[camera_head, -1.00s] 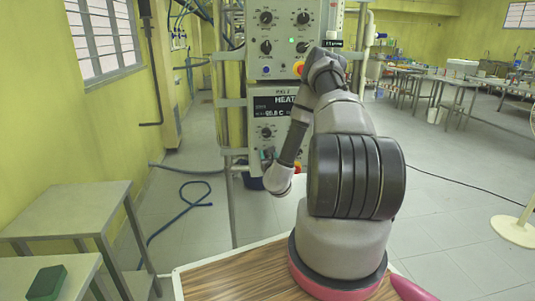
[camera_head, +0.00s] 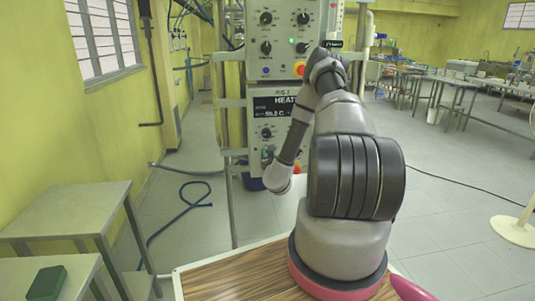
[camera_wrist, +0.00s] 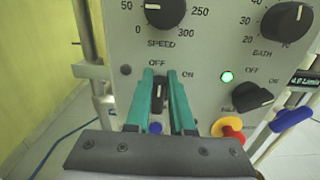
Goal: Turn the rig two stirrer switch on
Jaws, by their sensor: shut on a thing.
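The black stirrer switch knob (camera_wrist: 159,92) sits under the SPEED dial on a grey control panel, with OFF printed above it and ON to its upper right. The knob stands about upright, toward OFF. My gripper (camera_wrist: 164,88) has its teal fingers on either side of the knob and is shut on it. In the head view, my gripper (camera_head: 267,155) shows only as a small teal patch at the lower control box (camera_head: 282,108), marked HEAT. My arm covers the right part of that box, and the rig number is too small to read surely.
Right of the knob are a lit green lamp (camera_wrist: 227,76), a second black switch (camera_wrist: 252,97) and a red-and-yellow button (camera_wrist: 229,129). A blue button (camera_wrist: 155,128) lies below the knob. A blue lever (camera_wrist: 291,118) is at the right. Another control box (camera_head: 281,30) stands above.

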